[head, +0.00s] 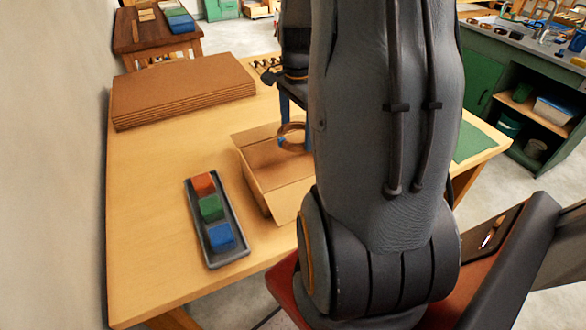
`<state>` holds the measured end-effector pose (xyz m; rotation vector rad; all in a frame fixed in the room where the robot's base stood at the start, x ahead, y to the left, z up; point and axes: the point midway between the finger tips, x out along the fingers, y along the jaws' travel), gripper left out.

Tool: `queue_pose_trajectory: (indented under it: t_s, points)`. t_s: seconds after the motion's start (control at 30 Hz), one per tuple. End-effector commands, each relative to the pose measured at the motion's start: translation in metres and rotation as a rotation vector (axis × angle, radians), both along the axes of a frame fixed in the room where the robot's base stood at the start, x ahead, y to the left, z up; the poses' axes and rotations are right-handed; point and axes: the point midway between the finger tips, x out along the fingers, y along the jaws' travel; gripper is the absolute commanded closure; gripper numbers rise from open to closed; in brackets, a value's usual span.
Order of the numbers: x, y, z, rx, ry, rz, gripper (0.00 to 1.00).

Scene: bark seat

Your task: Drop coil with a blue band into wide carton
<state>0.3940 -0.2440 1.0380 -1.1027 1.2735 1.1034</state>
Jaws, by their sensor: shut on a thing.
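A brown coil (282,130) hangs on edge above the open wide carton (254,184); a blue patch shows at its lower part. My gripper (287,117) is shut on the coil, with its fingers pointing down. My arm hides the right side of the coil and part of the gripper. The carton stands on the wooden table with its flaps spread open. My arm also covers the carton's right side. The part of its floor that I see looks bare.
A grey tray (226,257) with red, green and blue blocks lies left of the carton. A stack of cardboard sheets (183,90) lies at the back left. A green mat (474,143) lies at the right. The table's front left is clear.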

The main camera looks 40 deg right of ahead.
Motion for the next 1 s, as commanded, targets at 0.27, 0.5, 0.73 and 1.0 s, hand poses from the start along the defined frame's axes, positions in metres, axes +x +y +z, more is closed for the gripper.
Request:
queue_pose_trajectory:
  t_s: [0.27, 0.5, 0.73, 1.0]
  points:
    - [0.0, -0.001, -0.033, 0.0, 0.0, -0.003, 0.39]
    - [0.0, 0.0, -0.049, 0.0, -0.001, 0.0, 0.39]
    - [0.0, 0.001, -0.049, 0.0, -0.001, 0.001, 0.39]
    - [0.0, 0.001, -0.049, 0.0, -0.001, 0.002, 0.0]
